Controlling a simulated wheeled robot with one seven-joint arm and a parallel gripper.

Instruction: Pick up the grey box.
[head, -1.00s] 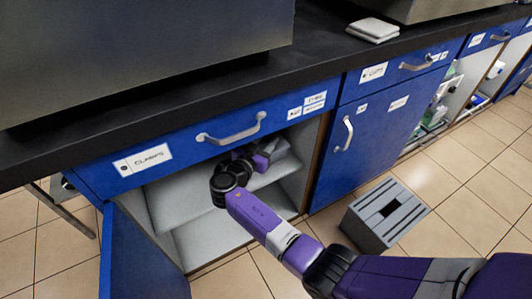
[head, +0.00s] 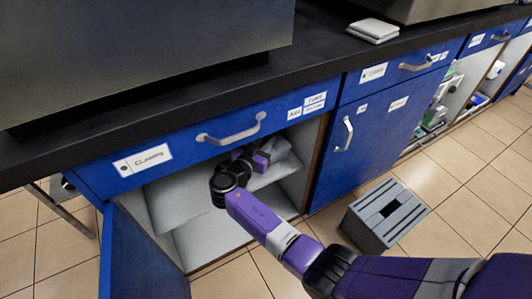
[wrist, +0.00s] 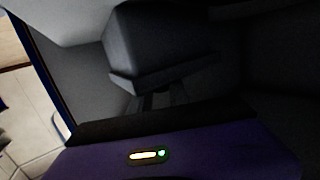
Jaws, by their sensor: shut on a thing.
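The grey box (wrist: 165,45) shows dark and shaded in the wrist view, inside the open cabinet. My gripper (wrist: 160,97) is shut on its near lower edge; the fingers reach up to it from below in that view. In the head view my purple arm reaches into the cabinet (head: 205,240) under the drawer.
The blue cabinet door (head: 150,255) stands open at the left. A drawer with a handle (head: 232,132) is shut just above my arm. A grey slotted step stool (head: 370,232) stands on the tiled floor at right. The dark counter (head: 160,105) overhangs the cabinet.

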